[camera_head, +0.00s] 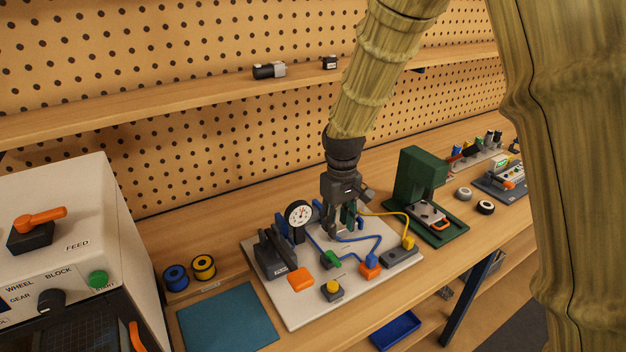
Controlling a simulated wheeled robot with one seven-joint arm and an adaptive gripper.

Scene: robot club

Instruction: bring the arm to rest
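My arm comes down from the top of the picture, over the workbench (190,228). My gripper (340,228) is dark grey and points down over the white board (300,313). Its fingertips are low among the parts on the board, close to a blue tube (362,239) and right of the round dial gauge (299,214). The fingers are small and partly hidden by these parts. I cannot tell whether they are open or shut, or whether they touch anything.
A white machine (62,210) with an orange lever stands at the left. A green press (418,180) stands right of the board. Blue and yellow spools (204,267) and a teal mat (226,318) lie left of it. A shelf (180,98) crosses the pegboard behind my arm.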

